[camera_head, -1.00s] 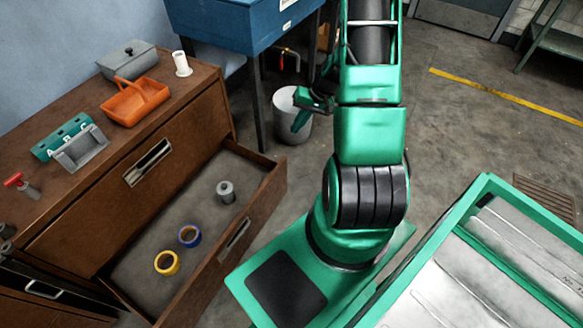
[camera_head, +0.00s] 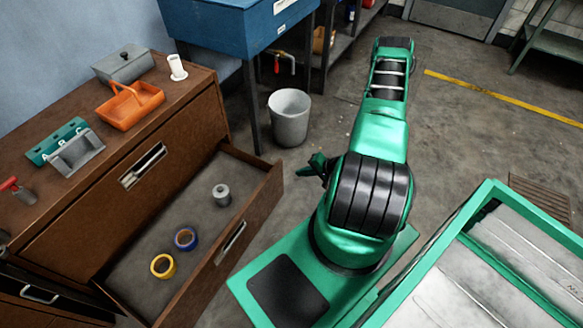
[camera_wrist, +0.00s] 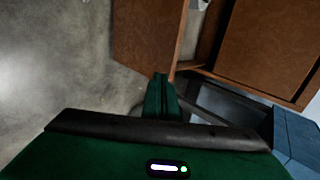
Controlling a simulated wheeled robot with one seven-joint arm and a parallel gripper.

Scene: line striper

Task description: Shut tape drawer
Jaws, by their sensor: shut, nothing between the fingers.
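The tape drawer (camera_head: 232,225) is pulled out of the brown wooden cabinet. In it lie a yellow tape roll (camera_head: 163,265), a blue tape roll (camera_head: 185,238) and a grey roll (camera_head: 221,194). A metal handle (camera_head: 230,243) is on its front. My gripper (camera_head: 303,171) is just right of the drawer's far corner, apart from it in the head view, with most of the wrist hidden behind my arm. In the wrist view my gripper (camera_wrist: 162,80) is shut and empty, its tips appearing close to the drawer's edge (camera_wrist: 146,45).
A bucket (camera_head: 290,118) stands on the floor beyond the drawer, near a blue sink (camera_head: 237,25). Floor right of the drawer is partly clear.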

